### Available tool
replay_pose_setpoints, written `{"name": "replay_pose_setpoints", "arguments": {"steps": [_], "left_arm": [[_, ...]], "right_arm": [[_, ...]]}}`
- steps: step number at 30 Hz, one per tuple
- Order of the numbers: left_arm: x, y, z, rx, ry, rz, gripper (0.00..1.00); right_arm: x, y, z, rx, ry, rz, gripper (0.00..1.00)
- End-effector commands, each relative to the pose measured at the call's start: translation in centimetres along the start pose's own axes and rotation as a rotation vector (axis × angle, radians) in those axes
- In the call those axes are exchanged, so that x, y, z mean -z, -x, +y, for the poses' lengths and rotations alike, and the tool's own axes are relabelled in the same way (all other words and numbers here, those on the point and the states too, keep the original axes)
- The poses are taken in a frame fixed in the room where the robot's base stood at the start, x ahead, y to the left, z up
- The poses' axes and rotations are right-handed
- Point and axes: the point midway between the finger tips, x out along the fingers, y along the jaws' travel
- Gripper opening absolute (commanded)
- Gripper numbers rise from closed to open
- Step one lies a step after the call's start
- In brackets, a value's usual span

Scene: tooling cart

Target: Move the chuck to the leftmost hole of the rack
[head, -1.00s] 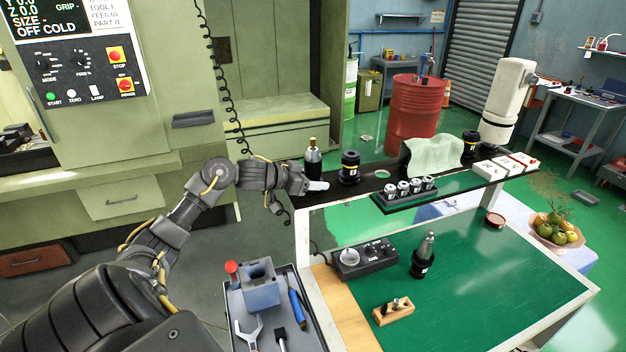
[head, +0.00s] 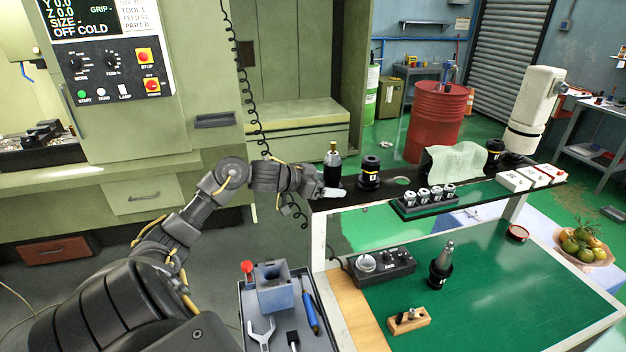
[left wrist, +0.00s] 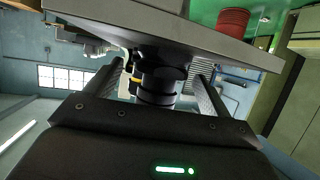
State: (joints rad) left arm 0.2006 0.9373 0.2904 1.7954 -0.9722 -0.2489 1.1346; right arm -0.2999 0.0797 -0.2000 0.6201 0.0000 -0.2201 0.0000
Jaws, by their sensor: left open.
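The rack (head: 318,203) is a dark raised shelf with a pale frame. A black chuck (head: 369,172) with a yellow mark stands upright on it, just right of a dark bottle-shaped object (head: 332,167) with a gold top. An empty hole (head: 402,181) shows to the chuck's right. My left gripper (head: 335,193) is open at the rack's left end, in front of the bottle-shaped object and left of the chuck. In the left wrist view, which is upside down, a black chuck (left wrist: 155,80) with a yellow mark appears between the open fingers; contact cannot be told. My right gripper is out of view.
A small holder with several collets (head: 424,203) sits along the rack's front edge. A cloth (head: 455,162), another black holder (head: 494,152) and white boxes (head: 530,178) stand farther right. Below, a green mat (head: 490,290) bears a pointed black tool holder (head: 441,268). A tool tray (head: 250,310) stands left.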

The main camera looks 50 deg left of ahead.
Motion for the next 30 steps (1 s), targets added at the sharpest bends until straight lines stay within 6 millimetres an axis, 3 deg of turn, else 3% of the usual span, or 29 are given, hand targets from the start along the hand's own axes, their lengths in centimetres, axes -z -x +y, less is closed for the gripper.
{"name": "replay_pose_setpoints", "arguments": {"steps": [6,12,18,30], "left_arm": [[-0.3,4.5,0.0,0.002,-0.006,0.001,0.82],[0.0,7.5,0.0,0.001,-0.003,0.004,0.82],[0.1,8.8,0.0,0.001,-0.002,0.005,0.82],[0.2,9.0,0.0,0.001,-0.002,0.006,0.82]], "right_arm": [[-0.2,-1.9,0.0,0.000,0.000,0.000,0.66],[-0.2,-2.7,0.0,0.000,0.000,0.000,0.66],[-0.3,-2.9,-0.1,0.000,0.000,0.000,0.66],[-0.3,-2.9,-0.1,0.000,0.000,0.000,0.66]]}}
